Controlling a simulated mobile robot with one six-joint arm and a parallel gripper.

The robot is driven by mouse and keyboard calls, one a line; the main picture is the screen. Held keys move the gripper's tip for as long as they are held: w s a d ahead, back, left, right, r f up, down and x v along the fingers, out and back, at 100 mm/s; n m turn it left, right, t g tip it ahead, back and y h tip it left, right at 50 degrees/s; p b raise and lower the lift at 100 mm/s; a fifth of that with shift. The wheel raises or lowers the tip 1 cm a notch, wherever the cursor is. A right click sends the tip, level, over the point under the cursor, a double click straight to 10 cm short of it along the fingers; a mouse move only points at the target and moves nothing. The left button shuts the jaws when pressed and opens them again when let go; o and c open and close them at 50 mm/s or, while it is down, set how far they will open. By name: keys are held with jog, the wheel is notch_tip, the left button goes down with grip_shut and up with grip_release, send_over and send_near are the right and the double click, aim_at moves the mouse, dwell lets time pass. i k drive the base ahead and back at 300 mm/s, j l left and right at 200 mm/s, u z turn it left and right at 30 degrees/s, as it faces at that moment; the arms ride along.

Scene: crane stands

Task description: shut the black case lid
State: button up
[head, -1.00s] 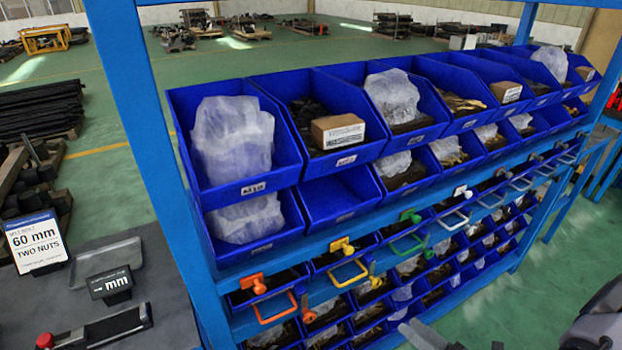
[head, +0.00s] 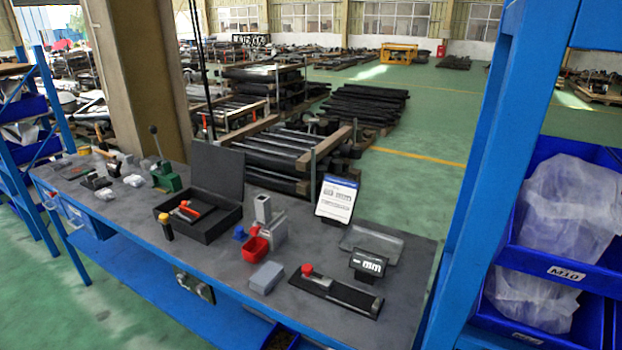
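The black case (head: 213,228) sits on the grey workbench in the head view. Its lid (head: 217,168) stands open, raised at the back of the case. An orange-red and dark tool (head: 187,210) shows inside the case. A yellow-topped black object (head: 166,226) stands at the case's front left corner; I cannot tell whether it touches the case. My gripper is not in view.
The workbench (head: 130,215) also bears a green lever press (head: 165,176), a small red bin (head: 256,250), a grey box (head: 266,278), a sign (head: 337,198) and a black display (head: 369,263). A blue rack post (head: 480,180) and blue bins (head: 562,268) stand at right.

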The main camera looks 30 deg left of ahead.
aim_at(216, 168)
jog(key=u, duration=1.9)
jog(key=i+j, duration=0.15)
jog(key=i, duration=0.3)
jog(key=i+j+z, duration=0.1)
jog(key=i, duration=0.4)
jog(key=i+j+z, duration=0.1)
jog(key=i+j, duration=0.15)
jog(key=i, duration=0.2)
jog(key=i+j, duration=0.25)
jog(key=i, duration=0.2)
jog(key=i+j+z, duration=0.1)
jog(key=i+j, duration=0.15)
jog(key=i, duration=0.25)
